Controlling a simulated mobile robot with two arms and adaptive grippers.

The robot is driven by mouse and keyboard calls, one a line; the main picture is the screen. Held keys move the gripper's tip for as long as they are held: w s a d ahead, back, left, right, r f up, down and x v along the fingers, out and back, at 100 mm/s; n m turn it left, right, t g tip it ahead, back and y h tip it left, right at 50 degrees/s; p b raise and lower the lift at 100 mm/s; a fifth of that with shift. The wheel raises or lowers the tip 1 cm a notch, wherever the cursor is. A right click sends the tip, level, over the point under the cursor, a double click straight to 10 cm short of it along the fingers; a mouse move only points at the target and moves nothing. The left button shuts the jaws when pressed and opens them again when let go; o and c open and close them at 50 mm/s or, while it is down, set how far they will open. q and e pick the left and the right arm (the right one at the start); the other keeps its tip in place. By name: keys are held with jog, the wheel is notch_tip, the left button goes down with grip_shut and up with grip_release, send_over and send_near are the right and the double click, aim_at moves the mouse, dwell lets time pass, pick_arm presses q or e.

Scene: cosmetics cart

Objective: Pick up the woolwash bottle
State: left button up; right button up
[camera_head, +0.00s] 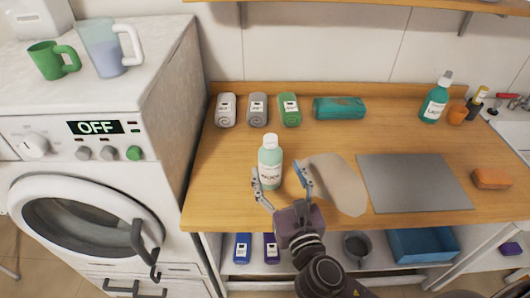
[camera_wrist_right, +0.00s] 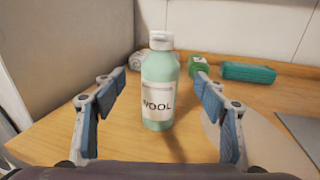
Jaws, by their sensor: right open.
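The woolwash bottle (camera_head: 270,165) is pale green with a white cap and a white label. It stands upright on the wooden counter near its front edge. In the right wrist view the bottle (camera_wrist_right: 160,85) stands upright just beyond my fingers, roughly centred between them, its label reading "WOOL". My right gripper (camera_head: 281,179) is open, with its fingers spread at the bottle's near side. In the right wrist view the open gripper (camera_wrist_right: 164,112) has one finger on each side, with a gap to the bottle. My left gripper is in neither view.
Rolled towels (camera_head: 257,110) and a teal packet (camera_head: 339,108) lie at the back of the counter. A beige flat pad (camera_head: 340,185) and a grey board (camera_head: 415,183) lie to the right. A washing machine (camera_head: 90,150) stands at the left, higher than the counter.

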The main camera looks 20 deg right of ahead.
aim_at(274, 158)
jog(key=shift+w+r, duration=0.2)
jog(key=shift+w, duration=0.3)
jog(key=shift+w+r, duration=0.1)
jog(key=shift+w, duration=0.15)
jog(key=shift+w+d+r+p, duration=0.1)
jog(key=shift+w+r+p, duration=0.05)
jog(key=shift+w+p, duration=0.35)
jog(key=shift+w+r+p, duration=0.15)
jog(key=shift+w+p, duration=0.1)
jog(key=shift+w, duration=0.3)
jog(key=w, duration=0.2)
jog(key=shift+w+d+f+p, duration=0.1)
jog(key=shift+w+f+p, duration=0.05)
jog(key=shift+w+p, duration=0.2)
jog(key=shift+w+f, duration=0.1)
jog(key=shift+w, duration=0.3)
jog(key=c, duration=1.2)
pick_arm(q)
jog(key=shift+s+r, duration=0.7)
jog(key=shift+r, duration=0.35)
pick_arm(e)
grip_shut()
